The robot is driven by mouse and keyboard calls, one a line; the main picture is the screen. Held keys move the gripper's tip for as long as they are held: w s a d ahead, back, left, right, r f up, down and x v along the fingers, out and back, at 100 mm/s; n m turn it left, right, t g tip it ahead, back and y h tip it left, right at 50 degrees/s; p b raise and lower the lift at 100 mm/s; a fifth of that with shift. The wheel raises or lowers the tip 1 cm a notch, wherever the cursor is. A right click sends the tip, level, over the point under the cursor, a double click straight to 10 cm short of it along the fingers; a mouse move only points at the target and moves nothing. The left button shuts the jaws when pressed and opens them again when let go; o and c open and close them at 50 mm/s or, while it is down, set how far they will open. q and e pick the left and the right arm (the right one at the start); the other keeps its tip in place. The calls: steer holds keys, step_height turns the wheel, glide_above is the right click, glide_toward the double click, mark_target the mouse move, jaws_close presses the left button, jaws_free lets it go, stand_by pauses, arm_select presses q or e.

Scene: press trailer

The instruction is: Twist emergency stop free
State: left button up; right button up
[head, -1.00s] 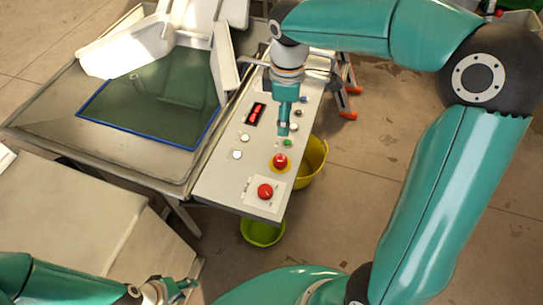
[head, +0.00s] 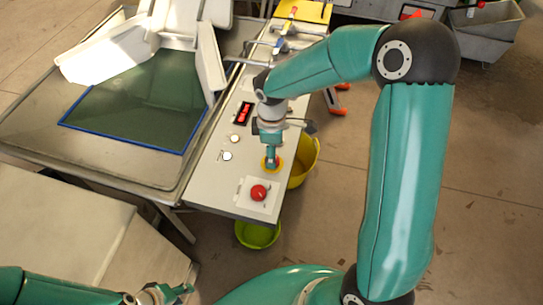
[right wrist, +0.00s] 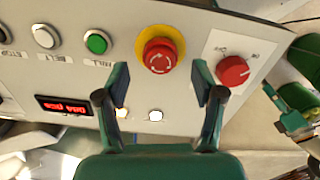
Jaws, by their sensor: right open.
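The emergency stop (right wrist: 159,56) is a red mushroom button with white arrows on a yellow ring, set in the pale control panel (right wrist: 190,22). In the right wrist view it lies just beyond and between the fingertips of my right gripper (right wrist: 155,88), which is open and empty. In the head view my right gripper (head: 271,160) hangs over the emergency stop, leaving mainly its yellow ring (head: 280,163) showing; I cannot tell whether they touch. My left gripper (head: 168,293) is at the bottom left, far from the panel; its jaws are too small to read.
A red rotary knob (right wrist: 232,71) on a white plate sits beside the stop, also in the head view (head: 258,192). A green button (right wrist: 96,42), white buttons and a red display (right wrist: 63,105) share the panel. A yellow bucket (head: 304,160) and green bucket (head: 257,236) stand below.

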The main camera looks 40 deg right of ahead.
steer(key=shift+f, duration=1.6)
steer(key=c, duration=1.1)
steer(key=shift+f+m+b, duration=0.15)
steer(key=shift+m+b, duration=1.4)
steer(key=shift+m, duration=0.05)
steer(key=shift+c, duration=0.2)
steer(key=shift+m+b, duration=0.75)
steer(key=shift+m, duration=0.35)
steer(key=shift+m+b, duration=0.65)
steer(key=shift+m, duration=0.55)
steer(key=shift+r, duration=0.2)
